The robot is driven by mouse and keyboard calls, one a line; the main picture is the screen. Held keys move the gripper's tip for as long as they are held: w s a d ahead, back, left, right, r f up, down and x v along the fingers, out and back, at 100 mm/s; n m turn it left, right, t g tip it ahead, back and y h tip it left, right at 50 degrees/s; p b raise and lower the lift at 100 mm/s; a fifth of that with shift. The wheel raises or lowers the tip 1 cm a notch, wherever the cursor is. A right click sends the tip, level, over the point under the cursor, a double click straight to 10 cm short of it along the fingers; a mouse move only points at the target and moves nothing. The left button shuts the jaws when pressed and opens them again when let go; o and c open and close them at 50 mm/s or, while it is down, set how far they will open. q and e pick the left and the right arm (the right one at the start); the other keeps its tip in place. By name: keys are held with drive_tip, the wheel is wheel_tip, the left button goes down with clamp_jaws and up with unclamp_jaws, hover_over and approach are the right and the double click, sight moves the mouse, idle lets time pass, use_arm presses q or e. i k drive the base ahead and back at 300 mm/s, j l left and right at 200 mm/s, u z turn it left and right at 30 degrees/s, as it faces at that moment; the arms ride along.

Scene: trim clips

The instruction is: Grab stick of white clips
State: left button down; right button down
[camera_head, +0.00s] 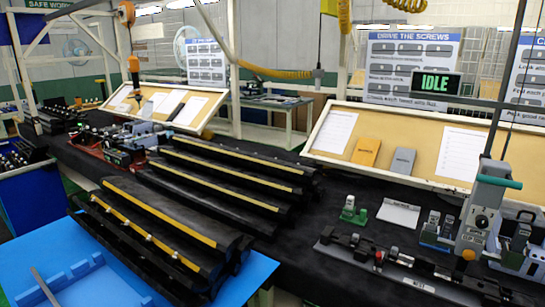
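Neither of my grippers shows in the head view. A thin grey stick (44,287) lies slanted at the blue notched holder (97,287) in the lower left, cut off by the bottom edge. I cannot tell whether it carries white clips. Small pale pieces, too small to identify surely, sit along the yellow strip of the nearest black trim part (150,212). This part lies partly over the blue table top (250,275).
Several long black trim parts with yellow strips (235,160) lie behind. A black fixture (400,265) and a grey upright machine (484,205) stand at right. The dark table (290,262) has clear room in front.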

sight(523, 230)
drive_tip(key=z, duration=1.5)
